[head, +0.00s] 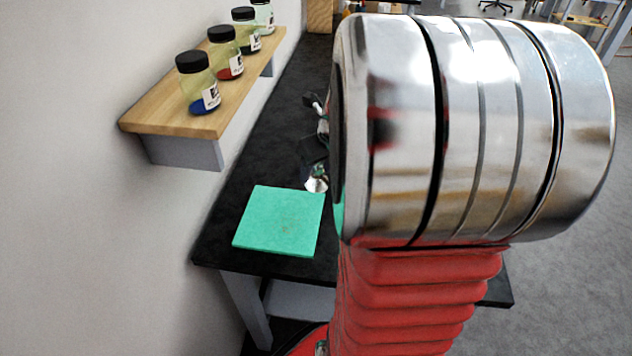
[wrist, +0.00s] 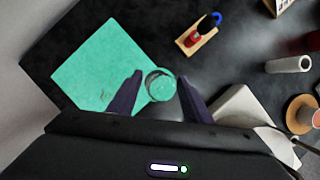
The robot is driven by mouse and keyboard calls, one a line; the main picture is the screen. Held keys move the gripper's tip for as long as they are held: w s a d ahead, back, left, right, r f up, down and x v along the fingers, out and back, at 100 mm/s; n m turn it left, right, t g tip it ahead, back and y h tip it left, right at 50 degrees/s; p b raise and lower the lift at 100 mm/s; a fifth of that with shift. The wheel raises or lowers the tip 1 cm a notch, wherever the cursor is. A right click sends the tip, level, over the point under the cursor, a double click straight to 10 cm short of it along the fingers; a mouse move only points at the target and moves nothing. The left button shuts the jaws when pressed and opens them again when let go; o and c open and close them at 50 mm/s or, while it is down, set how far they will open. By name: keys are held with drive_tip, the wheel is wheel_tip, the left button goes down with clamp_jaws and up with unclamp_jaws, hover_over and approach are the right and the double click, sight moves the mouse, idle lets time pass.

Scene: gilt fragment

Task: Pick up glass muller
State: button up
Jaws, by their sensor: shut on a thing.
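The glass muller (wrist: 160,85) shows in the wrist view as a clear round piece with a bright rim, between my two dark fingers. My gripper (wrist: 160,77) is shut on it, one finger on each side. The muller's left side overlaps the edge of a teal slab (wrist: 95,65) in this view. In the head view, a small clear, shiny piece (head: 317,184), likely the muller, shows by the upper right corner of the teal slab (head: 280,222). My arm hides much of the bench there. I cannot tell whether the muller touches the surface.
A black bench (head: 262,150) runs along the wall. A wooden shelf (head: 150,115) above it holds several black-capped jars. In the wrist view, a small wooden stand (wrist: 196,42), a pale cylinder (wrist: 288,64), a round wooden piece (wrist: 301,113) and a pale block (wrist: 243,108) lie right of the muller.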

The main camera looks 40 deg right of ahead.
wheel_tip(320, 180, up, 4)
drive_tip(key=shift+r, duration=0.25)
drive_tip(key=shift+s, duration=0.1)
idle(0.8)
